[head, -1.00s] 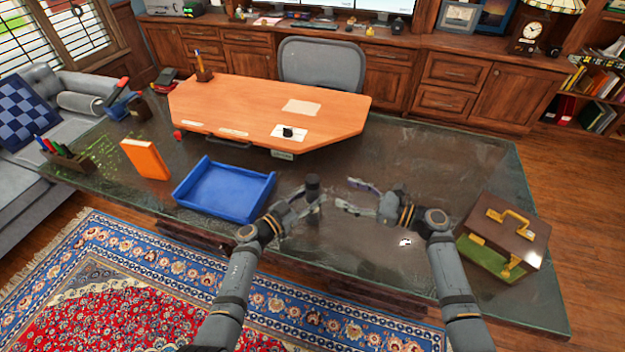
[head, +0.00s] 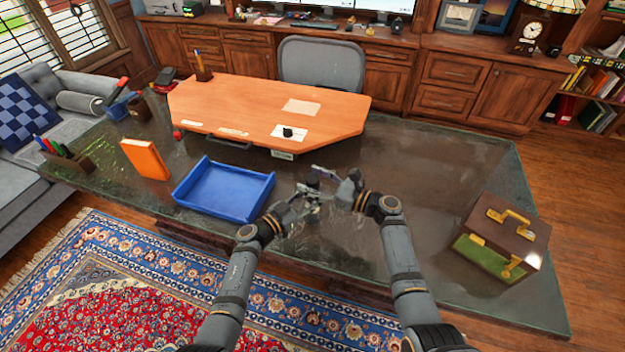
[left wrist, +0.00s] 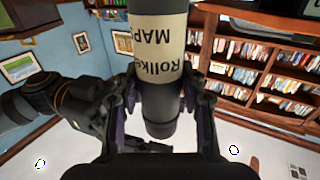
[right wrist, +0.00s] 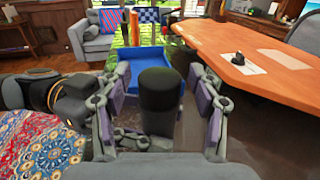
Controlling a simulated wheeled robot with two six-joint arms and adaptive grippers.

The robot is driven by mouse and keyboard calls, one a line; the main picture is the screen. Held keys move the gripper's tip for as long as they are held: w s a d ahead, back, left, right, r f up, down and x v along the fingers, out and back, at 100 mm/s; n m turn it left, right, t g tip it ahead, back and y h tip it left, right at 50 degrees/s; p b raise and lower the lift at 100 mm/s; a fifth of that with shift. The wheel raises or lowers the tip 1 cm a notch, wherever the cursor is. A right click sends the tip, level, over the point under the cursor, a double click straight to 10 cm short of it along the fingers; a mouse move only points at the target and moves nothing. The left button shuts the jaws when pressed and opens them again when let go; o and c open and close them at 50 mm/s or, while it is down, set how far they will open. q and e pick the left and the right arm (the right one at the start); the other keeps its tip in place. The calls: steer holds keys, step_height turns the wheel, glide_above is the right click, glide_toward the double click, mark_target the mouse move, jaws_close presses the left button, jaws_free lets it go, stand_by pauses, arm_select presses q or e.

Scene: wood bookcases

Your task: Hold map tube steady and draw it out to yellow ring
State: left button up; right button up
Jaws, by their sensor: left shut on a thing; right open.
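The map tube is dark with a cream label; it shows in the left wrist view (left wrist: 160,40), where the lettering appears upside down. My left gripper (left wrist: 160,98) is shut on its body, with one finger on each side. In the right wrist view the tube's black cap (right wrist: 160,92) stands between the open fingers of my right gripper (right wrist: 163,100), with gaps on both sides. In the head view both grippers, left (head: 306,206) and right (head: 328,180), meet at the tube and mostly hide it. No yellow ring shows in any view.
A blue tray (head: 222,190) lies close to the left of the grippers on the dark glossy desk (head: 430,180). A brown case with a gold handle (head: 500,236) stands at the right. An orange book (head: 145,159) is further left. The desk between grippers and case is clear.

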steer(key=shift+c, duration=0.2)
jaws_close()
steer(key=shift+r, duration=2.3)
steer(key=shift+o, duration=0.2)
jaws_free()
steer(key=v, duration=1.2)
